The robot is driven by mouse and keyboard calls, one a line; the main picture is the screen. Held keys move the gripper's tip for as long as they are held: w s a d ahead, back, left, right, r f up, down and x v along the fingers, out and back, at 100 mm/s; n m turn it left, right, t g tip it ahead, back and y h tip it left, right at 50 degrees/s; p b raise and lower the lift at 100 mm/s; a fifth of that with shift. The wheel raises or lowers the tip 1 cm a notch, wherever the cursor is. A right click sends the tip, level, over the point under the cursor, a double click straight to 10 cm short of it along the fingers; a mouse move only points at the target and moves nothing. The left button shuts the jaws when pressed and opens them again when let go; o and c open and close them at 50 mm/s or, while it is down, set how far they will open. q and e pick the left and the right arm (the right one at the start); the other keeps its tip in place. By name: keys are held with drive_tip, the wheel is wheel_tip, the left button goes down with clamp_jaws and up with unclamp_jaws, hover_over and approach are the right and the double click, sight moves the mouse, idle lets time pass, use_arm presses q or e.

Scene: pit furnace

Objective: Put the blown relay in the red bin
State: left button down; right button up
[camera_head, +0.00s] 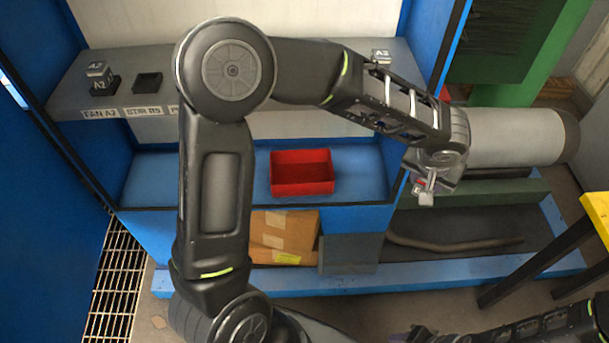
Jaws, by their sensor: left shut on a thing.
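My left gripper (428,186) is at the right end of my left arm, in front of the cabinet's right side post. It is shut on a small relay, mostly hidden by the fingers. The red bin (302,187) is an open, empty-looking tray on the blue lower shelf, left of and apart from the left gripper. A grey relay marked A2 (98,72) sits at the left of the upper shelf, and another small relay (381,57) shows at its right. My right gripper shows only partly at the bottom edge; its fingers are unclear.
An empty-looking dark socket (147,82) is on the grey upper shelf (70,100), above printed labels. My left arm hides the shelf's middle. A cardboard box (284,236) is below the bin. A grey cylinder (515,137) and a yellow-topped stand (598,208) are at right.

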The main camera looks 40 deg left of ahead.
use_arm(q)
drive_tip(key=shift+a+f+b, duration=0.25)
drive_tip(key=shift+b, duration=0.1)
use_arm(e)
drive_tip(key=shift+o, duration=1.4)
drive_tip(key=shift+f, duration=0.35)
drive_tip(key=shift+o, duration=0.8)
wheel_tip(320, 180, down, 15)
drive_tip(key=b, duration=1.5)
drive_tip(key=shift+w+d, duration=0.3)
use_arm(q)
drive_tip(key=s+a+f+n+y+b, duration=0.1)
drive_tip(key=s+a+f+n+b, duration=0.3)
drive_tip(key=a+f, duration=0.6)
drive_tip(key=s+a+f+n+g+y+b, duration=0.1)
drive_tip(key=s+a+f+n+b, duration=0.2)
drive_tip(key=s+a+f+b, duration=0.6)
drive_tip(key=s+a, duration=0.2)
drive_tip(key=a, duration=0.3)
drive_tip(key=shift+s+f+n+y, duration=0.2)
drive_tip(key=shift+f+n+y, duration=0.15)
drive_tip(key=shift+n+y, duration=0.05)
use_arm(e)
wheel_tip(320, 180, down, 13)
drive_tip(key=shift+w+d, duration=0.35)
